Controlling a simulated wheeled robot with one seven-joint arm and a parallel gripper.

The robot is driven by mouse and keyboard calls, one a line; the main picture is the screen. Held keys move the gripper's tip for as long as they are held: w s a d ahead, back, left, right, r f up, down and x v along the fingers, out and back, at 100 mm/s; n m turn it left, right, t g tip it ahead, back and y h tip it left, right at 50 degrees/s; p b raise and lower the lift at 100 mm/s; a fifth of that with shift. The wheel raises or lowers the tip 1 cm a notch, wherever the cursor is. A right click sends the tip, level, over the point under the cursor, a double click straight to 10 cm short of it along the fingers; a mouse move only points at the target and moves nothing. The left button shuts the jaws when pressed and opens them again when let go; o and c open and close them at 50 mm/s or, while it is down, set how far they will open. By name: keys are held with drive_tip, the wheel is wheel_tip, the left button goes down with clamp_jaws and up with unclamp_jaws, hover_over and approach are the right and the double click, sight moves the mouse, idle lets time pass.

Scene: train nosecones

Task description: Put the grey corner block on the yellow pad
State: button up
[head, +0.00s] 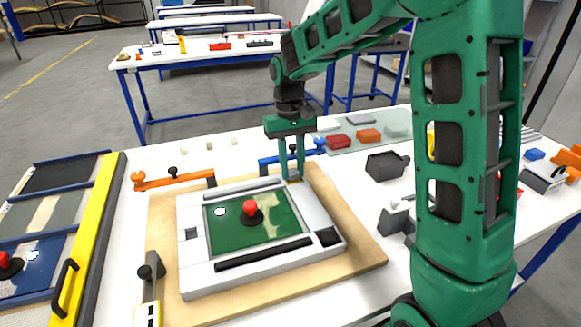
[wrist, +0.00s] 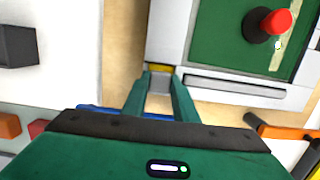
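The grey corner block (wrist: 160,84) sits between the two fingertips of my gripper (wrist: 161,80) in the wrist view and fills the gap between them. In the head view my gripper (head: 292,177) points down at the far right corner of the white frame (head: 185,262). The yellow pad (wrist: 160,68) shows as a strip just beyond the block, at a corner of the frame. A bit of it shows by the fingertips in the head view (head: 295,180). The block covers part of the pad; I cannot tell whether it touches it.
The frame lies on a wooden board (head: 365,260) and holds a green panel with a red knob (head: 250,208). Orange (head: 175,180) and blue (head: 270,160) clamps stand behind it. A dark grey bin (head: 385,166) and a tray with red and orange blocks (head: 395,139) are to the right.

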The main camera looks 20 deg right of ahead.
drive_tip(key=shift+s+f, duration=0.1)
drive_tip(key=shift+f, duration=0.1)
wheel_tip(320, 180, up, 13)
drive_tip(key=w, duration=0.2)
drive_tip(key=s+d+f+m, duration=0.1)
drive_tip(key=s+d, duration=0.4)
drive_tip(key=s, duration=0.3)
drive_tip(key=s+d+f+m, duration=0.2)
drive_tip(key=s+d, duration=0.4)
drive_tip(key=s, duration=0.2)
drive_tip(key=s+d+f+m+t, duration=0.1)
drive_tip(key=s+d+f+m, duration=0.1)
drive_tip(key=s+d, duration=0.3)
drive_tip(key=shift+s+d+f, duration=0.1)
drive_tip(key=shift+s+d, duration=0.05)
drive_tip(key=shift+s, duration=0.9)
drive_tip(key=shift+s+d, duration=0.1)
drive_tip(key=shift+s, duration=0.95)
drive_tip(key=s+f+m, duration=0.1)
drive_tip(key=s+f, duration=0.3)
drive_tip(key=s, duration=0.4)
drive_tip(key=shift+d+f+t, duration=0.25)
drive_tip(key=shift+t, duration=0.05)
drive_tip(key=shift+s, duration=0.1)
